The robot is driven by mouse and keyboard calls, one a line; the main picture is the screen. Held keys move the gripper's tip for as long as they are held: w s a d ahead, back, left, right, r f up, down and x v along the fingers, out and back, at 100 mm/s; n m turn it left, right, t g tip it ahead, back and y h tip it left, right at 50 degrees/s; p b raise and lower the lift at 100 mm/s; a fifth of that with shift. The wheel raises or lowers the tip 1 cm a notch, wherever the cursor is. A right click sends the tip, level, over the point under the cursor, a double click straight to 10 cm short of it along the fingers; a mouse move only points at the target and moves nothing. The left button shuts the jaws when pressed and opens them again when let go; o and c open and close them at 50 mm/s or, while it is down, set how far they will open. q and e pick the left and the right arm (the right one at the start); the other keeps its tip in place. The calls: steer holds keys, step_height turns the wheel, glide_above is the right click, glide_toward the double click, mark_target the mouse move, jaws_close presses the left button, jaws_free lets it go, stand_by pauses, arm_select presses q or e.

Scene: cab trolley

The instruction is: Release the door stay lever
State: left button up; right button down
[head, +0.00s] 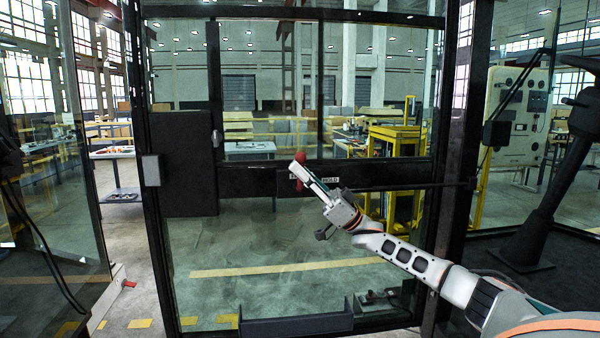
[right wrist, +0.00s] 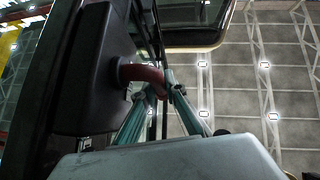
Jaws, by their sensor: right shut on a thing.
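The cab door (head: 180,255) is a black frame with large glass panes, in front of me in the head view. The door stay lever (head: 299,157) is a small red handle at the door's dark middle bar. In the right wrist view the red lever (right wrist: 143,73) sticks out of a dark housing (right wrist: 100,75) and bends towards my fingers. My right gripper (head: 298,172) reaches in from the right and is shut on the lever; its fingers hide part of it. It also shows in the right wrist view (right wrist: 160,88). My left gripper is not in view.
A black bar (head: 410,186) runs across the door at the lever's height. A dark panel (head: 185,165) fills the door's left part. A black column (head: 540,215) stands at the right. Beyond the glass are a yellow trolley (head: 395,140), workbenches and open floor.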

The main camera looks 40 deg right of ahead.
steer(key=shift+a+f, duration=0.1)
steer(key=shift+a, duration=0.05)
steer(key=c, duration=2.3)
jaws_free()
steer(key=shift+c, duration=0.2)
steer(key=v, duration=1.2)
steer(key=shift+w, duration=0.1)
